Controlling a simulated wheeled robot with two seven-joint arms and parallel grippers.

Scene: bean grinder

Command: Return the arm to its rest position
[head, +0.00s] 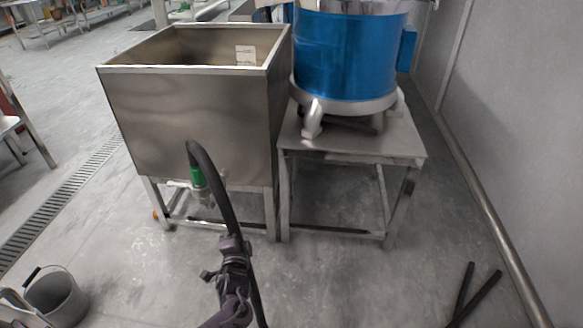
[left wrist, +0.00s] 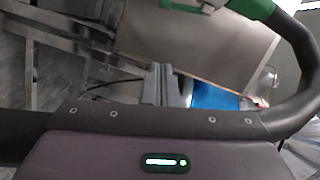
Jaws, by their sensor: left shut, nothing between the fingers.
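My left arm comes in from the bottom edge of the head view, and its dark purple wrist and left gripper (head: 232,262) are in front of the steel tank. In the left wrist view the grey fingers of the left gripper (left wrist: 158,84) are together, with nothing between them. A black hose (head: 218,185) hangs from the green-handled valve (head: 196,177) and passes close beside the wrist; I cannot tell whether they touch. The hose also curves down the right side of the left wrist view (left wrist: 306,75). My right gripper is not in view.
The open steel tank (head: 190,110) stands on legs. A blue drum machine (head: 345,55) stands on a steel table (head: 385,145) to its right. A grey bucket (head: 58,298) is at lower left. Two dark bars (head: 475,298) show at lower right. A wall (head: 520,130) bounds the right.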

